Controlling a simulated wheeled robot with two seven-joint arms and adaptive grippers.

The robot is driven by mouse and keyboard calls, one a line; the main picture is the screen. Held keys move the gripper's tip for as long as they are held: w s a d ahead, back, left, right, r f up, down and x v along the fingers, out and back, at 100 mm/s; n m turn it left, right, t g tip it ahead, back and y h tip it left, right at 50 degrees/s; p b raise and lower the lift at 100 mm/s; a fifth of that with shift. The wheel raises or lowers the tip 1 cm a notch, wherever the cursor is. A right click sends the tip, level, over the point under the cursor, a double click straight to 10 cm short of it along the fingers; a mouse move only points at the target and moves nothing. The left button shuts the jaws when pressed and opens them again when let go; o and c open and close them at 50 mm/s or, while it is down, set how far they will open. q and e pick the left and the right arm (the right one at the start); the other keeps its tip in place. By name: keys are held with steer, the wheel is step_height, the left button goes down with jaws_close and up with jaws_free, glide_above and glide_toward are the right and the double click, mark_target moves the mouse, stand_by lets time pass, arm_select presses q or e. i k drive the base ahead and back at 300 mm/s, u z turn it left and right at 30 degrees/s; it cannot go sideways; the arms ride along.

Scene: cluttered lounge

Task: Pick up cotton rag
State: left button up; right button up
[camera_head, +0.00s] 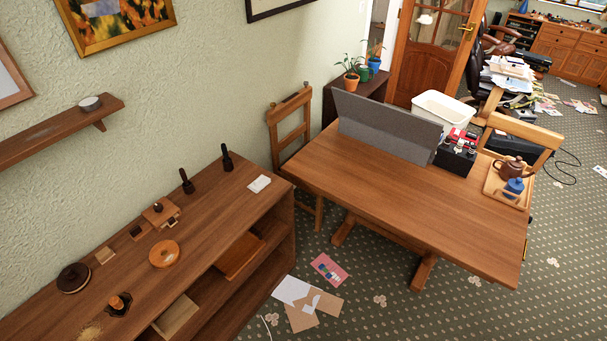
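A small white folded item (259,184), which looks like the cotton rag, lies flat on the top of the wooden sideboard (215,200), near its far right corner. It is small in the picture, so its fabric cannot be made out. Nothing touches it and its upper side is uncovered. Neither of my grippers is in view.
The sideboard also holds two dark pestle-like items (227,158), an orange ring-shaped dish (164,253) and a dark round lidded item (74,278). A table (420,205) and chair (290,130) stand right. Papers (305,300) litter the floor.

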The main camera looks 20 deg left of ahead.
mark_target(263, 181)
steer(key=z, duration=0.3)
steer(key=i, duration=0.65)
steer(key=u, duration=0.55)
steer(key=i, duration=0.75)
steer(key=u, duration=0.65)
